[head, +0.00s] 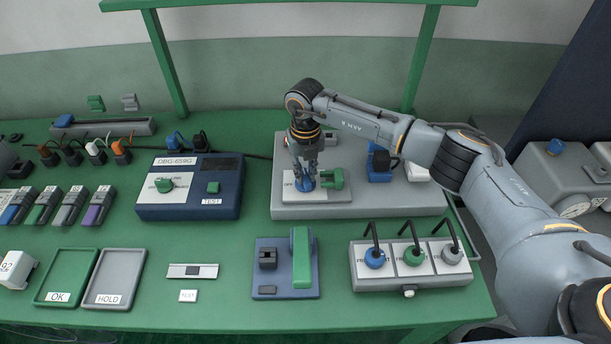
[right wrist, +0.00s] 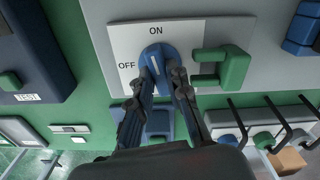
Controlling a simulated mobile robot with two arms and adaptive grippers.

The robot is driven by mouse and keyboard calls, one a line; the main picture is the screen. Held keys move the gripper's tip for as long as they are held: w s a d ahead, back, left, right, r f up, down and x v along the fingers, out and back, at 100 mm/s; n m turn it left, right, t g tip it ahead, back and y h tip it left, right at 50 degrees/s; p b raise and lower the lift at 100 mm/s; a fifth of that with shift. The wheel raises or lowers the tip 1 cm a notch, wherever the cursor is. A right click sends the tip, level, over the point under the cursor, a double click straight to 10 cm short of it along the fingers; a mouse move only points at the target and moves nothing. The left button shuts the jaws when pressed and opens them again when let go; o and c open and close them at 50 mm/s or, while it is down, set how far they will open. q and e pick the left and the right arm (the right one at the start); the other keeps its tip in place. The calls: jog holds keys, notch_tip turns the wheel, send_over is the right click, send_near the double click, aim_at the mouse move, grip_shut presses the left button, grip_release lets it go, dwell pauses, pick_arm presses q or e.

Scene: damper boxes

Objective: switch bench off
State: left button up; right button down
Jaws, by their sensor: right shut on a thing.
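The bench switch is a blue round knob (head: 304,185) on a white plate (head: 330,195) marked ON and OFF. In the right wrist view the knob (right wrist: 156,62) has a white pointer line, roughly upright, toward the ON label (right wrist: 155,30) above it. The OFF label (right wrist: 126,65) is to its left. My right gripper (head: 305,173) reaches down from above and is shut on the knob; its fingers (right wrist: 164,78) sit on either side of it. The fingers hide part of the knob. My left gripper is not in view.
A green bracket (head: 333,179) stands close right of the knob, on the same grey panel (head: 400,200). A blue tester box (head: 190,205) is to the left. A green-handled fixture (head: 301,260) and a three-knob box (head: 430,275) stand in front.

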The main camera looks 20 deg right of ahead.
aim_at(305, 175)
jog(key=n+b, duration=0.2)
jog(key=n, duration=0.1)
jog(key=n+b, duration=0.1)
jog(key=shift+f+n+b, duration=0.25)
jog(key=shift+n+b, duration=0.05)
jog(key=shift+b, duration=0.1)
jog(key=n+b, duration=0.3)
jog(key=shift+n, duration=0.3)
jog(key=n+b, duration=0.2)
jog(key=n, duration=0.1)
jog(key=shift+r+n, duration=0.1)
jog(key=shift+n, duration=0.2)
jog(key=shift+r+n+b, duration=0.15)
jog(key=shift+n+b, duration=0.8)
jog(key=shift+n, duration=0.75)
jog(key=c, duration=1.3)
grip_release()
jog(key=shift+r, duration=0.1)
notch_tip(305, 175, up, 12)
jog(key=shift+f, duration=0.1)
